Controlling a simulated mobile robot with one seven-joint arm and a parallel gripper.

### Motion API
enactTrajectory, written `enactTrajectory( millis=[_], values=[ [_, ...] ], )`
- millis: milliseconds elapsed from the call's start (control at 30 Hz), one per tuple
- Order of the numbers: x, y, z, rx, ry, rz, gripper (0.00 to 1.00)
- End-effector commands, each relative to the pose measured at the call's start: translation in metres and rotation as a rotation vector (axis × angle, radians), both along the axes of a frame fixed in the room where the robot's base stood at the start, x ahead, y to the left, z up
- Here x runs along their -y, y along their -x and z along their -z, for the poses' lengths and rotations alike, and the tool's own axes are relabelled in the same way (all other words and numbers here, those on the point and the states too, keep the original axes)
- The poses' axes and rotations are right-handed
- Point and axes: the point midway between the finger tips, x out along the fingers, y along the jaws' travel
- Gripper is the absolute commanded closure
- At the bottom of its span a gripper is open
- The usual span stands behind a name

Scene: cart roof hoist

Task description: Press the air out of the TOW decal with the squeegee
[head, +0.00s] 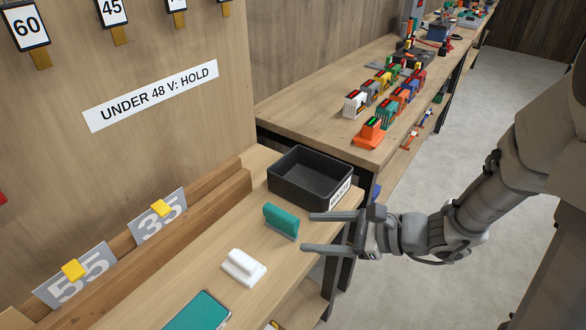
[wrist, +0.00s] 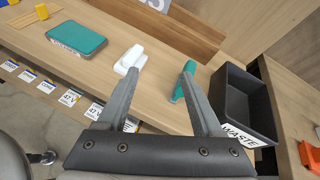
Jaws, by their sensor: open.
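A teal upright slab-shaped tool (head: 281,221) stands on the wooden bench, left of my gripper; it also shows in the wrist view (wrist: 179,82). A white tool with a raised grip (head: 243,266) stands nearer on the same bench and in the wrist view (wrist: 131,58). Either could be the squeegee; I cannot tell which. My gripper (head: 308,233) is open and empty at the bench's right edge, its fingers pointing toward the teal tool. In the wrist view, the teal tool is beside the right fingertip and partly hidden by it. No TOW decal is readable.
A black bin labelled WASTE (head: 309,178) stands just behind the teal tool. A teal-topped flat pad (head: 200,312) lies at the front. Grey 35 (head: 158,216) and 55 (head: 75,276) plates with yellow blocks lean along the left. A farther bench (head: 330,125) holds several coloured blocks.

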Motion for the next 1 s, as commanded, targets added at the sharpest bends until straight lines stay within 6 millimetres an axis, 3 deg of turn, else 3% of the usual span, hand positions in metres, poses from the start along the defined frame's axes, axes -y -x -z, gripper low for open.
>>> enactTrajectory(
  millis=[200, 433, 1000],
  values=[
    [0.015, -0.031, 0.027, -0.139, -0.157, 0.232, 0.32],
    [0.016, -0.045, 0.038, -0.182, -0.207, 0.311, 0.32],
    [-0.072, -0.097, 0.071, -0.182, -0.206, 0.311, 0.32]
  ],
)
